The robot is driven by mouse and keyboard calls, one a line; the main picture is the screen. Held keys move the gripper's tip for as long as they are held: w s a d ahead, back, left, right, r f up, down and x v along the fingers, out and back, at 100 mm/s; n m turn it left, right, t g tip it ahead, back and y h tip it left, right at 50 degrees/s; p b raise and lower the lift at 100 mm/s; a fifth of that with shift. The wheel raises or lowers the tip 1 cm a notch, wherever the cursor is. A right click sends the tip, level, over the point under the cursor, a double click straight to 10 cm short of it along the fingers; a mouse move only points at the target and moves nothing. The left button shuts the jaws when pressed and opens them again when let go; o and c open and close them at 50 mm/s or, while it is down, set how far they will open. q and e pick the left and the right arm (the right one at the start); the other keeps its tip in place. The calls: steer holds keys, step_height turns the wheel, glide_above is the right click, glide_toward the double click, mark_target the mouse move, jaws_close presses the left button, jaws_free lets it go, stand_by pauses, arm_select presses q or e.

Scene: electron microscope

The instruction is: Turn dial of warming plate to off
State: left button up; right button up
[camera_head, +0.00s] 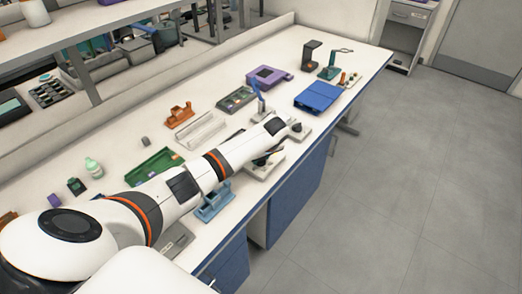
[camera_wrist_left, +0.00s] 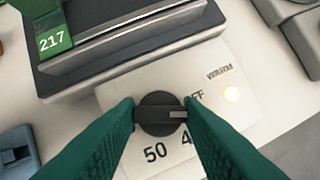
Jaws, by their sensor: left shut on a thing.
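In the left wrist view, the warming plate (camera_wrist_left: 115,92) has a pale sloped front panel and a dark, flat top part behind it. Its round black dial (camera_wrist_left: 158,118) sits on the panel between the two green fingers of my left gripper (camera_wrist_left: 160,114). The fingers are shut on the dial from both sides. The dial's light pointer mark points right, between the partly hidden OFF label and the 40 label. A 50 label is below the dial. A lit lamp (camera_wrist_left: 231,94) glows beside the word WARM. My right gripper is in neither view.
In the head view, my left arm crosses the white bench, which also bears a blue case (camera_head: 318,97), a purple device (camera_head: 268,77) and a green tray (camera_head: 154,167). Open floor lies right.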

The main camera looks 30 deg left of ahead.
arm_select(q)
steer(key=n, duration=0.2)
steer(key=n+g, duration=0.1)
steer(key=n, duration=0.1)
steer(key=shift+w+n+g+y+p, duration=0.1)
steer(key=shift+n+g+y+p, duration=0.2)
steer(key=shift+y+p, duration=0.1)
stand_by(0.4)
steer(key=o, duration=1)
steer(key=v, duration=1.2)
steer(key=shift+w, duration=0.1)
